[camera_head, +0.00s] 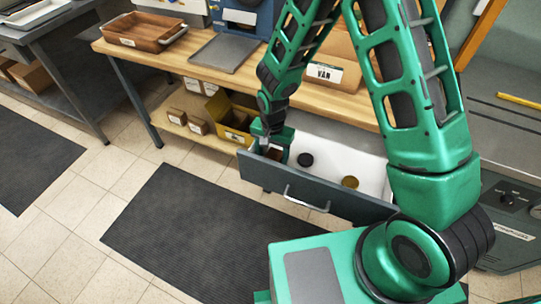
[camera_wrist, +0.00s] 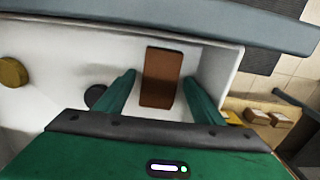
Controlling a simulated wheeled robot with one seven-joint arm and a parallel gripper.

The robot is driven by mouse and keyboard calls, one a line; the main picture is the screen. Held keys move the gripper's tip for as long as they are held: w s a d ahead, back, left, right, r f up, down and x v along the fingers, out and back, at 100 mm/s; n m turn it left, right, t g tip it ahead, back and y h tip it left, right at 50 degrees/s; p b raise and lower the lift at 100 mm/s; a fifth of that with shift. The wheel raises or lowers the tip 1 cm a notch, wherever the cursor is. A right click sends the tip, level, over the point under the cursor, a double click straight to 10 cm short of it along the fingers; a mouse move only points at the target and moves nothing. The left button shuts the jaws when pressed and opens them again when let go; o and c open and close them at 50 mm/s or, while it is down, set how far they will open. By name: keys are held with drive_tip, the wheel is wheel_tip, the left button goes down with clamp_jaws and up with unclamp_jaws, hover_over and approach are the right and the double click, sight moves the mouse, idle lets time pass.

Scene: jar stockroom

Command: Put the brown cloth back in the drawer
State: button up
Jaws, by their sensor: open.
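The brown cloth (camera_wrist: 162,78) looks like a small folded rectangle and lies inside the open drawer (camera_head: 262,174), near one end wall. The drawer has a white inside and a dark grey front with a handle, and it is pulled out below the wooden bench. My gripper (camera_wrist: 161,82) is open, with one finger on each side of the cloth and visible gaps between. In the head view my gripper (camera_head: 269,145) reaches into the left end of the drawer and mostly hides the cloth. I cannot tell how far the fingertips are above the drawer floor.
A black round thing (camera_head: 305,159) and a gold round thing (camera_head: 350,183) lie in the drawer, right of my gripper. The bench (camera_head: 170,72) carries a wooden tray (camera_head: 140,32) and a grey tray (camera_head: 225,53). Boxes and a yellow bin (camera_head: 228,118) stand on the shelf below.

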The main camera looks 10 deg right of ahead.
sight(274, 158)
wheel_tip(274, 158, up, 12)
drive_tip(key=shift+r, duration=0.15)
idle(0.4)
drive_tip(key=s+d+r+h, duration=0.1)
drive_tip(key=s+d+r, duration=0.2)
drive_tip(key=d+r, duration=0.5)
drive_tip(key=s+d+r, duration=0.4)
drive_tip(key=d+r, duration=0.1)
drive_tip(key=d, duration=0.8)
drive_tip(key=s+d+r, duration=0.2)
drive_tip(key=s+d, duration=0.1)
drive_tip(key=s, duration=0.3)
drive_tip(key=s+d+r, duration=0.1)
drive_tip(key=s+d, duration=0.2)
drive_tip(key=s, duration=0.3)
drive_tip(key=s+d+r+y, duration=0.1)
drive_tip(key=s+d+r, duration=0.1)
drive_tip(key=s, duration=0.5)
drive_tip(key=shift+d+r, duration=0.3)
drive_tip(key=shift+d, duration=0.5)
